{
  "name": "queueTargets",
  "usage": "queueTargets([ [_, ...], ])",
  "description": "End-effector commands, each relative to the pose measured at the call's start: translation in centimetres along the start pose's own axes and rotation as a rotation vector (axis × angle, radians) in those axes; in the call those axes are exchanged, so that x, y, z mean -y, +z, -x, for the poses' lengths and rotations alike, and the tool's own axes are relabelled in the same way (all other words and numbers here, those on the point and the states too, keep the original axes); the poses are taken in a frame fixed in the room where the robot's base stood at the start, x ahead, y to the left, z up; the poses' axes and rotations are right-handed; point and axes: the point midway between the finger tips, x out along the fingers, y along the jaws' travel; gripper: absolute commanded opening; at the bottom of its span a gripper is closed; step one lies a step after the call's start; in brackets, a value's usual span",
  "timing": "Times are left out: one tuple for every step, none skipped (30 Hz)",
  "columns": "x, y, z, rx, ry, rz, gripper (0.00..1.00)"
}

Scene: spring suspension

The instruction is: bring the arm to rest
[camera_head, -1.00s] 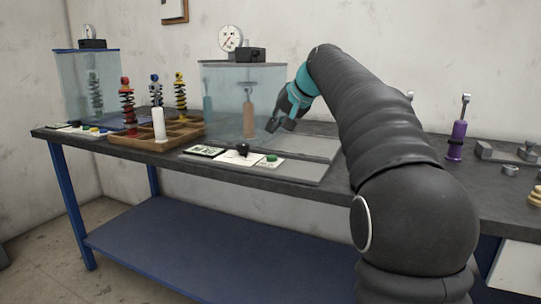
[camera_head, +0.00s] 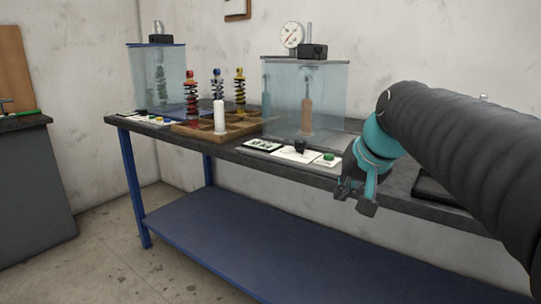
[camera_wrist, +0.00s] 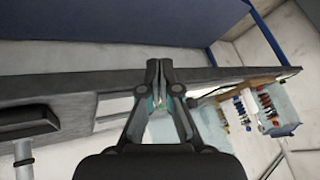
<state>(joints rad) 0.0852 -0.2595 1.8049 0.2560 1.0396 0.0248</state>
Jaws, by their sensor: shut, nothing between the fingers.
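My gripper (camera_head: 356,203) hangs at the front edge of the workbench (camera_head: 230,152) in the head view, fingers pointing down and toward the front. Its fingers are together and hold nothing. In the wrist view my gripper (camera_wrist: 166,72) also shows with its fingertips side by side, in front of the bench edge. My dark arm with a teal wrist reaches in from the right and hides the right part of the bench.
A wooden tray (camera_head: 188,131) carries red, blue and yellow shock absorbers. Two clear test enclosures, left (camera_head: 143,80) and right (camera_head: 335,85), stand behind. A control panel with a green button (camera_head: 328,156) lies near my gripper. A blue lower shelf (camera_head: 260,228) runs below.

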Motion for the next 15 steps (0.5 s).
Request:
queueTargets([
  [-0.5, 2.6, 0.2, 0.006, 0.018, 0.019, 0.0],
  [-0.8, 4.0, 0.1, 0.01, 0.03, 0.03, 0.0],
  [-1.3, 6.0, 0.1, 0.016, 0.045, 0.045, 0.0],
  [-1.7, 7.4, 0.0, 0.019, 0.057, 0.057, 0.0],
  [-2.1, 8.8, -0.1, 0.023, 0.067, 0.069, 0.0],
  [-2.6, 10.8, -0.3, 0.03, 0.082, 0.086, 0.0],
  [-3.0, 12.2, -0.5, 0.033, 0.092, 0.097, 0.0],
  [-3.5, 13.6, -0.7, 0.037, 0.103, 0.11, 0.0],
  [-4.1, 15.4, -0.9, 0.042, 0.116, 0.126, 0.0],
  [-4.5, 16.7, -1.1, 0.047, 0.126, 0.138, 0.0],
  [-4.9, 18.0, -1.4, 0.05, 0.134, 0.15, 0.0],
  [-5.5, 19.5, -1.7, 0.054, 0.145, 0.165, 0.0],
  [-5.8, 20.5, -1.9, 0.057, 0.151, 0.174, 0.0],
  [-6.2, 21.4, -2.2, 0.061, 0.158, 0.183, 0.0],
  [-6.6, 22.5, -2.4, 0.064, 0.166, 0.194, 0.0],
])
